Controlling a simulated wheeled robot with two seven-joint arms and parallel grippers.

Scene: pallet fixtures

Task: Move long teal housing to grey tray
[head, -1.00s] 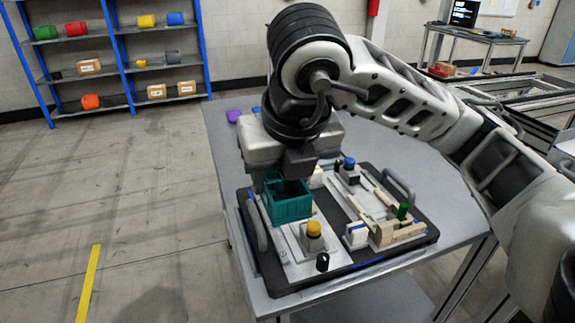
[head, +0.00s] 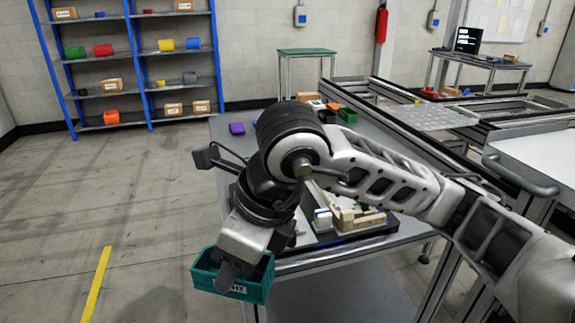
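The teal housing (head: 258,290) is an open-topped box with a white label on its near wall, partly unreadable behind a finger. My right gripper (head: 228,274), on the arm from the right, is shut on it. It is held in the air, in front of the table's near left corner with floor behind it. My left gripper is not in view. I cannot make out a grey tray with certainty.
A dark pallet (head: 345,237) with beige and white fixture parts lies on the grey table (head: 228,177), largely hidden by my arm. A purple item (head: 237,128) and a green box (head: 347,115) stand towards the table's back. Open floor lies left.

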